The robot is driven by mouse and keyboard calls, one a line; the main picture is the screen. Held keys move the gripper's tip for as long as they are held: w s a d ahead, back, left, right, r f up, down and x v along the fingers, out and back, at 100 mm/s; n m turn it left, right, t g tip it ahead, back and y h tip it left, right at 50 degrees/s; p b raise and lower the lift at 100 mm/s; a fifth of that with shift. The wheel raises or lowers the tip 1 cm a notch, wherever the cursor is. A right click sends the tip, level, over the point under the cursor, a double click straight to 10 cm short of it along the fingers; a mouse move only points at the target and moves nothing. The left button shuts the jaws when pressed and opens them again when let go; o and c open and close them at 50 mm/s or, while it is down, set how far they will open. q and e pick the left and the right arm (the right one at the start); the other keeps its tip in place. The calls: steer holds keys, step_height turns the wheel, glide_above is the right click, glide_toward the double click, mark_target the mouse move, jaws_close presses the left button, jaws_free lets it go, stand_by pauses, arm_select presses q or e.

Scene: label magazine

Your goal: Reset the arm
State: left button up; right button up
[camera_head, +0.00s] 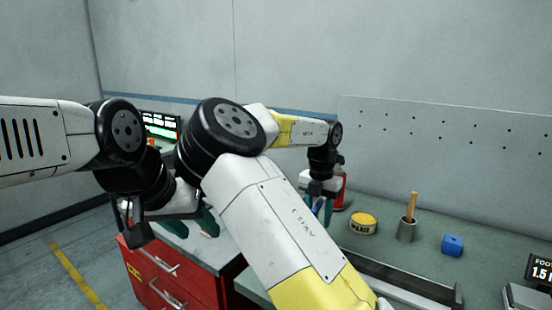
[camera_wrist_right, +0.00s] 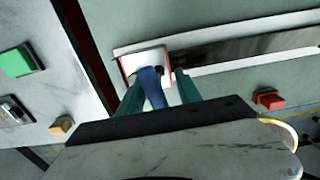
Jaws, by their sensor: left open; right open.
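My left gripper (camera_head: 190,224) comes in from the left, pointing down over the grey top of the red drawer cabinet (camera_head: 180,283). Its teal fingers are apart and partly hidden by my arm. My right gripper (camera_head: 318,208) hangs at the back of the green bench, and its two teal fingers also show in the right wrist view (camera_wrist_right: 160,92). They are open, with a slim blue object (camera_wrist_right: 152,86) between them. I cannot tell whether they touch it. Beyond its end is a small white plate with a red edge (camera_wrist_right: 140,60).
Right of my right gripper on the bench (camera_head: 395,252) are a yellow tin (camera_head: 363,223), a grey cup (camera_head: 406,231) with a wooden handle, and a blue block (camera_head: 452,245). A dark rail (camera_head: 405,280) runs in front. A red bottle (camera_head: 339,190) stands close behind the gripper.

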mark_target(317, 204)
steer(key=shift+a+r+n, duration=0.15)
steer(key=shift+a+n, duration=0.05)
steer(key=shift+n, duration=1.2)
steer(key=shift+d+n, duration=0.1)
steer(key=shift+n, duration=3.1)
steer(key=n, duration=0.3)
steer(key=shift+n, duration=0.4)
steer(key=n, duration=0.5)
steer(key=shift+r, duration=0.1)
step_height(317, 204, up, 6)
steer(key=shift+r, duration=0.65)
steer(key=shift+s+r, duration=0.15)
steer(key=shift+r, duration=0.1)
steer(key=s+d+r+n+t+y, duration=0.1)
steer(key=s+r+n+t, duration=0.1)
steer(key=s+n, duration=1)
steer(key=s+d+r+n+t+y, duration=0.1)
steer(key=s+r+n+t, duration=0.2)
steer(key=s+n, duration=0.8)
steer(key=shift+s+d+r+n+t, duration=0.35)
steer(key=shift+n+t, duration=0.25)
steer(key=shift+n, duration=0.5)
